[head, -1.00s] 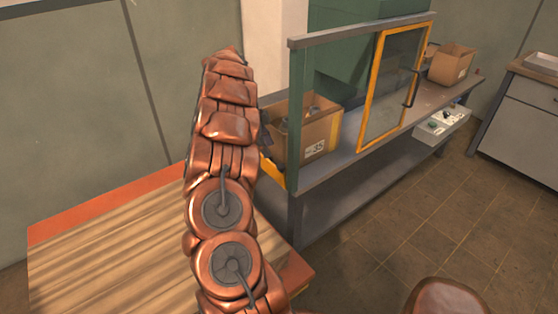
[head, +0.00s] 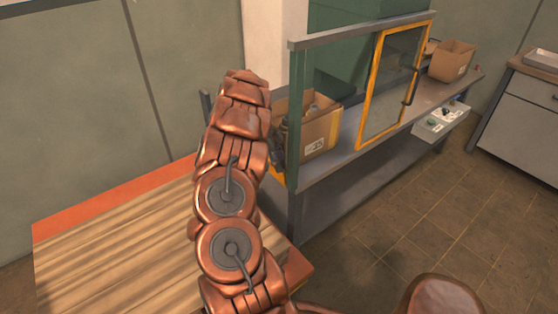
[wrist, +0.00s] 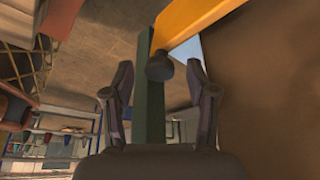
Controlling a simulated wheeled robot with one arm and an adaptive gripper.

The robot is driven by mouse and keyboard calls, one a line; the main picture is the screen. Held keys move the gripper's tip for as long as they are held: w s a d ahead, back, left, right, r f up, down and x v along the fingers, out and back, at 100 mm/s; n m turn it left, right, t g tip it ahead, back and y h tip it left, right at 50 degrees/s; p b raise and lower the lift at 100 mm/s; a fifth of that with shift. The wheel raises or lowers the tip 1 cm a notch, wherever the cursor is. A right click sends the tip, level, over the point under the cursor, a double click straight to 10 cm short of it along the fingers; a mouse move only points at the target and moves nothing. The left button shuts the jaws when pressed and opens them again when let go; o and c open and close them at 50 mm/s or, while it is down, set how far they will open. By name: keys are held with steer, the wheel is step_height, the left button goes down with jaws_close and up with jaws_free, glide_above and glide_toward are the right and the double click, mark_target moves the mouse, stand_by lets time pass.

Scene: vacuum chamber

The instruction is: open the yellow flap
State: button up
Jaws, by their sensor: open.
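A yellow flap (wrist: 200,18) crosses the top of the wrist view, with a dark round knob (wrist: 160,66) at its lower left end. In the head view a small part of the flap (head: 278,178) shows beside my arm, at the near left end of the bench. My gripper (wrist: 160,80) is open, its two dark fingers apart. The knob appears between the fingertips; I cannot tell whether it touches them. In the head view my arm hides most of the gripper and flap.
A green post (head: 296,110) stands close by, and a cardboard box (head: 318,125) sits on the bench (head: 345,160). A yellow-framed glass panel (head: 370,97) with a dark handle is farther right. A wooden-topped platform (head: 120,250) lies left. Floor at right is clear.

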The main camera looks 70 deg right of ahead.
jaws_close()
stand_by(0.4)
